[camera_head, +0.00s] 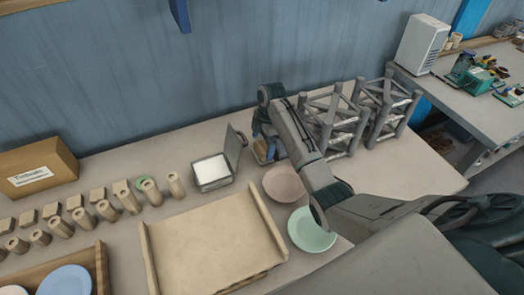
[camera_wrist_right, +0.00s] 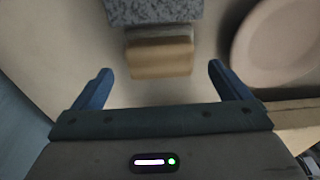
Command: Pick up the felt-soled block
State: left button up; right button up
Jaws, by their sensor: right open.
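The felt-soled block shows in the right wrist view as a tan wooden part (camera_wrist_right: 160,55) with a speckled grey part (camera_wrist_right: 155,10) beyond it, cut off by the top edge. In the head view a little of its tan side (camera_head: 261,151) shows beneath my right gripper, and the rest is hidden. My right gripper (camera_wrist_right: 160,70) is open, with one blue finger to each side of the block's near end and a gap on both sides. It does not appear to touch the block. How far above it the fingertips are, I cannot tell. My left gripper is not in view.
A pinkish plate (camera_head: 284,184) lies close to the block, with a mint plate (camera_head: 311,229) nearer. A lidded tin with white contents (camera_head: 211,170) stands left of it. Grey truss racks (camera_head: 335,122) stand to the right. A wooden tray (camera_head: 205,243) lies in front.

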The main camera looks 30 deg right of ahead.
aim_at(262, 147)
notch_tip(262, 147, down, 2)
jog(key=shift+f+p, duration=0.2)
jog(key=shift+p, duration=0.15)
jog(key=shift+f, duration=0.45)
jog(key=shift+a, duration=0.1)
jog(key=shift+c, duration=0.3)
jog(key=c, duration=0.9)
jog(key=shift+r, duration=0.15)
jog(key=shift+r, duration=0.4)
notch_tip(262, 147, up, 8)
jog(key=shift+f+b, duration=0.15)
jog(key=shift+b, duration=1)
jog(key=shift+r, duration=0.7)
